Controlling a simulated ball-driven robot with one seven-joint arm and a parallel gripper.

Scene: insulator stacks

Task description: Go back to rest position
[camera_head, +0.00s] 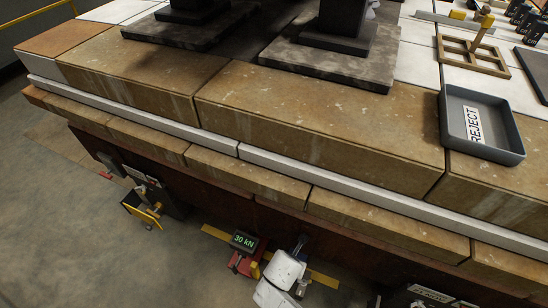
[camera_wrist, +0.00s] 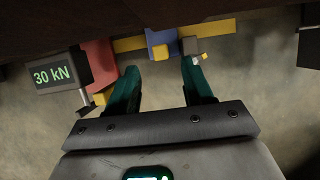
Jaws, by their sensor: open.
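My gripper (camera_wrist: 160,72) shows in the wrist view with two teal fingers spread apart and nothing between them. Its fingertips point toward a yellow bar (camera_wrist: 218,28) that carries a blue block (camera_wrist: 160,38) and a red block (camera_wrist: 98,60). In the head view, the white end of my arm (camera_head: 281,272) is low in the picture, in front of the stone ledge's dark lower face and beside the yellow bar (camera_head: 322,279). The fingers cannot be made out clearly there.
A display reading 30 kN (camera_head: 244,240) is close left of my arm. Stone blocks (camera_head: 320,120) form a ledge above it, with a grey REJECT tray (camera_head: 511,142) at right. A yellow and dark fixture (camera_head: 146,213) is farther left. Bare floor (camera_head: 60,230) lies at left.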

